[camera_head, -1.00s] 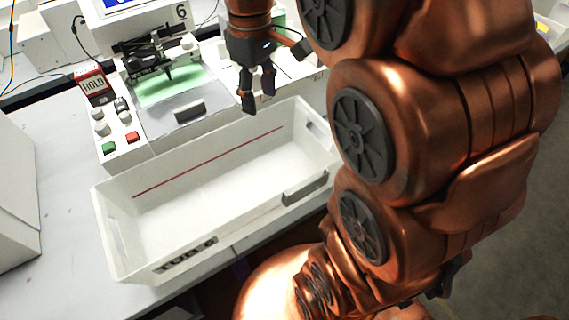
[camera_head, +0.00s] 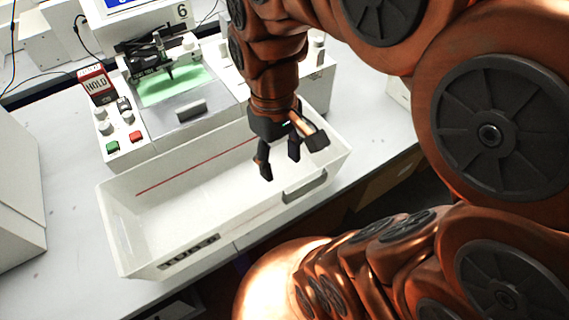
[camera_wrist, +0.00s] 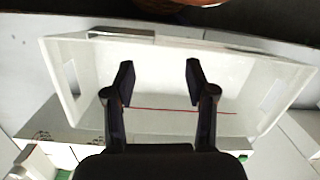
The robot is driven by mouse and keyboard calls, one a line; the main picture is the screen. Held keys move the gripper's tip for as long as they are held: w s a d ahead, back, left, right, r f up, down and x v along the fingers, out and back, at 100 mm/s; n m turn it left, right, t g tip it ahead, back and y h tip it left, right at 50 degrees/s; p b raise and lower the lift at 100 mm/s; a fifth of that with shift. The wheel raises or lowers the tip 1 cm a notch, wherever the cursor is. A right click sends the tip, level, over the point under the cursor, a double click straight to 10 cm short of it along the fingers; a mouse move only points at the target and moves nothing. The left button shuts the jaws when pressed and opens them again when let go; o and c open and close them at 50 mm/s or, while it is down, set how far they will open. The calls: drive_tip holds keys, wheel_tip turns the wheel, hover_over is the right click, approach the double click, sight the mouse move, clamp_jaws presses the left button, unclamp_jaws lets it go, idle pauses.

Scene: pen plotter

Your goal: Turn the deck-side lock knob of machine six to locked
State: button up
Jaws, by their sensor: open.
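Machine six (camera_head: 215,100) is a white plotter marked "6", with a green deck (camera_head: 172,87) under a dark pen carriage. White knobs (camera_head: 106,128) stand on its left panel beside a green and a red button. A white knob (camera_head: 318,44) also stands on its right-hand block; a pale knob-like part (camera_wrist: 32,160) shows at the lower left in the wrist view. I cannot tell which is the lock knob or read its setting. My gripper (camera_head: 280,162) is open and empty above the tub, apart from every knob; its fingers (camera_wrist: 159,75) are spread in the wrist view.
A white tub (camera_head: 112,230) with a red inside line sits in front of the machine, below my gripper. A red "HOLD" sign (camera_head: 96,84) stands at the machine's left. Bare bench (camera_head: 62,190) lies to the left. My arm fills the right side.

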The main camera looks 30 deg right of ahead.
drive_tip(key=shift+s+a+f+m, duration=0.15)
drive_tip(key=shift+s+f+m, duration=0.25)
drive_tip(key=shift+s, duration=0.45)
drive_tip(key=shift+s+f, duration=0.1)
